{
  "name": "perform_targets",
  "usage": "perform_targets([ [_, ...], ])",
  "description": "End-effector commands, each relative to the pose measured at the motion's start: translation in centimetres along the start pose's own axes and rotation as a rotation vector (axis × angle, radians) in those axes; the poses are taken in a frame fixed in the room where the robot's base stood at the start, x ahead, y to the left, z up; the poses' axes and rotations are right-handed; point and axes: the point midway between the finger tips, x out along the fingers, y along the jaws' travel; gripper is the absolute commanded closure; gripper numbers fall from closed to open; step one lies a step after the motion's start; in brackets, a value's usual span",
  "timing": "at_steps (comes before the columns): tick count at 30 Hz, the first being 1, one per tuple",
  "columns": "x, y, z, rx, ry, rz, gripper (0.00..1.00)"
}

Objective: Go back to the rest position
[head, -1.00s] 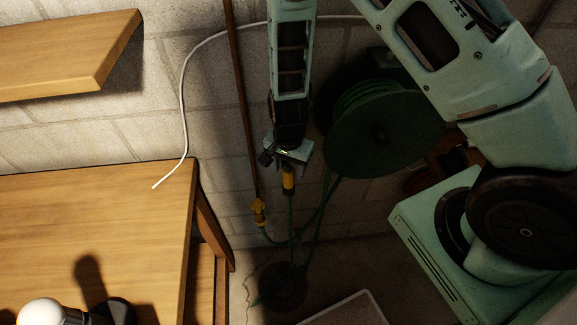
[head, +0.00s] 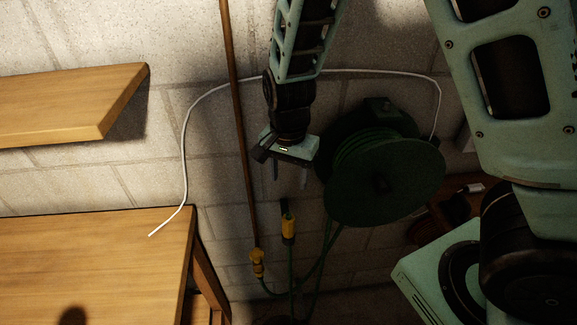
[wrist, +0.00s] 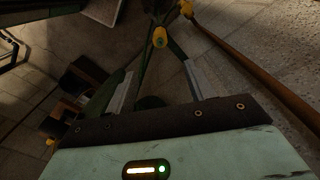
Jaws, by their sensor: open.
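My gripper (head: 289,182) hangs pointing down in front of the block wall, left of the hose reel. Its two fingers are apart with nothing between them. A yellow hose connector (head: 288,228) on a green hose is upright below the fingertips, with a gap between. In the wrist view, my open fingers (wrist: 160,68) frame the same yellow connector (wrist: 160,38), which lies beyond their tips. My upper arm links cross the right side of the head view.
A green hose reel (head: 385,180) is close on the right. A brown pipe (head: 238,120) with a yellow fitting (head: 257,263) stands on the left. A wooden table (head: 90,260) and shelf (head: 70,105) are further left. A white cable (head: 185,150) runs along the wall.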

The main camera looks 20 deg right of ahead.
Motion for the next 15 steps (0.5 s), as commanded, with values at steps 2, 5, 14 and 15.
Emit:
perform_targets([
  [2, -1.1, -0.1, 0.0, -0.002, 0.001, -0.003, 0.46],
  [5, -1.9, -0.1, 0.0, -0.002, 0.0, -0.001, 0.46],
  [14, -2.4, 0.0, 0.0, 0.0, 0.0, 0.0, 0.46],
  [15, -2.3, 0.0, 0.0, 0.0, 0.0, 0.0, 0.46],
])
